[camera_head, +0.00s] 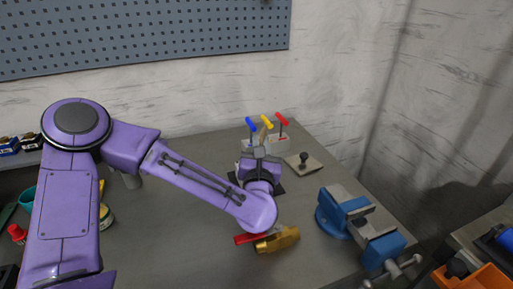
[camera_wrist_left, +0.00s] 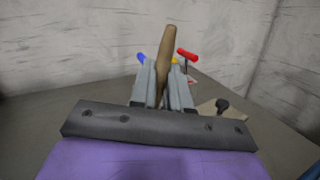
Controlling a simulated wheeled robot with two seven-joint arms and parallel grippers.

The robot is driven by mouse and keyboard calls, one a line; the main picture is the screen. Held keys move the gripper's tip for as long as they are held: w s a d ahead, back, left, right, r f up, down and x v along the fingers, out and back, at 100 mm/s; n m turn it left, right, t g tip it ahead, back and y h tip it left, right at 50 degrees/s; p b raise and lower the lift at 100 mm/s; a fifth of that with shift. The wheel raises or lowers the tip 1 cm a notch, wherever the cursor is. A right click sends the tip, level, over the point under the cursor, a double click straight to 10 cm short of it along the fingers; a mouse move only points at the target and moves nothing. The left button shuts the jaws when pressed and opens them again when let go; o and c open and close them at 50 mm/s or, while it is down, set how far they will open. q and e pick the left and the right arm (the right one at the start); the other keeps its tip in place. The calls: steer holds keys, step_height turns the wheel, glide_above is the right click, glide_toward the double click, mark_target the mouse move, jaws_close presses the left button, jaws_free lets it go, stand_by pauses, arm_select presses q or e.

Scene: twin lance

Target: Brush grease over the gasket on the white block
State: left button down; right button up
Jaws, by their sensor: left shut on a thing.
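My left gripper (camera_head: 259,152) is over the far part of the bench, near the T-handled tools. In the left wrist view its two grey fingers are shut on a tan wooden handle (camera_wrist_left: 166,50), which stands up between them, leaning slightly. It looks like the brush's handle; the bristles are hidden. The gasket and the grease are not visible. My right gripper is not in view.
T-handles in blue (camera_head: 251,124), yellow (camera_head: 266,122) and red (camera_head: 282,119) stand behind the gripper. A beige plate with a dark knob (camera_head: 304,160) lies to their right.

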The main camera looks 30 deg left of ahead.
arm_select(q)
steer(key=shift+w+d+b, duration=0.7)
steer(key=shift+w+d, duration=0.05)
steer(key=shift+w, duration=0.05)
steer(key=shift+b+v, duration=0.85)
steer(key=shift+v, duration=0.1)
steer(key=shift+s+a+r+b, duration=0.1)
steer(key=shift+s+a+b, duration=0.25)
steer(key=shift+s+a, duration=0.6)
steer(key=shift+s+a+b, duration=0.35)
steer(key=shift+s+a, duration=0.45)
steer(key=shift+s, duration=0.35)
steer(key=shift+w+d+b, duration=1.4)
steer(key=shift+w+d, duration=0.25)
steer(key=shift+w, duration=0.1)
steer(key=shift+s+a+b, duration=0.55)
steer(key=shift+s+a, duration=0.3)
steer(key=shift+s, duration=0.2)
steer(key=shift+s+a+b, duration=0.5)
steer(key=shift+s+a, duration=0.35)
steer(key=shift+s, duration=0.15)
